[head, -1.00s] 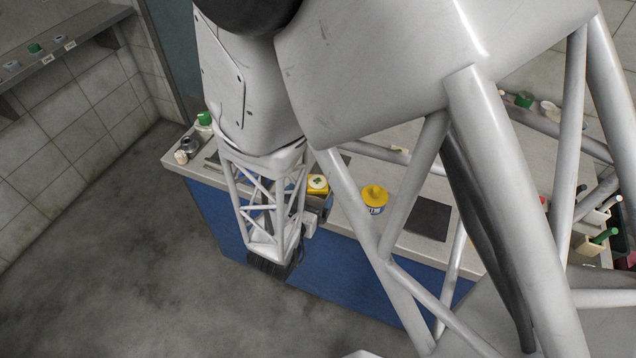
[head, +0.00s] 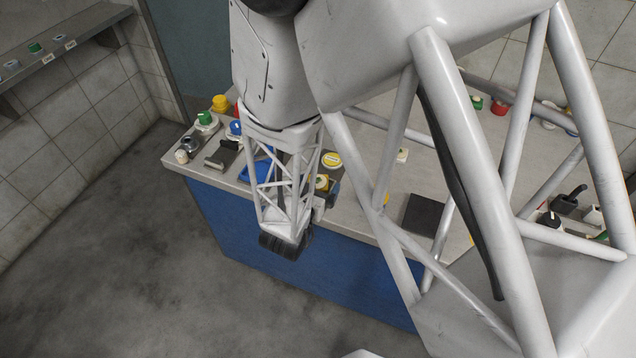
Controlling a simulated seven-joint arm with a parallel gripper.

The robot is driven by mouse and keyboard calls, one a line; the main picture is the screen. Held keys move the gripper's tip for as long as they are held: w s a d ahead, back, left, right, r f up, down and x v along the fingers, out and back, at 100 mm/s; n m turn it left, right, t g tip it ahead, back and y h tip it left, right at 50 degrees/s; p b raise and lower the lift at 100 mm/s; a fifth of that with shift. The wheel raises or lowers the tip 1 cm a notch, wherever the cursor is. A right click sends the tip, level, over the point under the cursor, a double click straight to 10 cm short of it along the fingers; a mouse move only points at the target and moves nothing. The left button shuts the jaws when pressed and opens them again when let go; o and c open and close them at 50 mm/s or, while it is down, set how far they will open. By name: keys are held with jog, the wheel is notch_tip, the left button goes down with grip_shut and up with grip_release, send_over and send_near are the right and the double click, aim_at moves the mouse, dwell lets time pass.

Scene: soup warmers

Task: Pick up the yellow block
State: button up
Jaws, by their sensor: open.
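Several yellow things stand on the counter (head: 365,205), and I cannot tell for certain which is the yellow block. A small item with a yellow top (head: 321,183) sits just right of my lattice forearm, partly hidden by it. A round yellow-topped item (head: 331,159) lies just behind it. A yellow piece (head: 221,102) stands at the back left of the counter.
A blue item (head: 256,170) lies partly behind my forearm. A green-lidded container (head: 206,121) and a grey pot (head: 191,145) stand at the counter's left end. A dark mat (head: 430,215) lies to the right. Open floor (head: 130,260) is in front.

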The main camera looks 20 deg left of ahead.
dwell(0.4)
jog(key=c, duration=1.3)
jog(key=shift+o, duration=0.2)
jog(key=shift+r, duration=0.2)
jog(key=shift+r, duration=5.05)
jog(key=shift+f, duration=0.2)
jog(key=shift+s+f+m+h, duration=0.2)
jog(key=shift+f+h, duration=0.15)
jog(key=shift+f, duration=0.35)
jog(key=shift+s+f+m+h, duration=0.2)
jog(key=shift+f+h, duration=0.15)
jog(key=shift+f, duration=0.3)
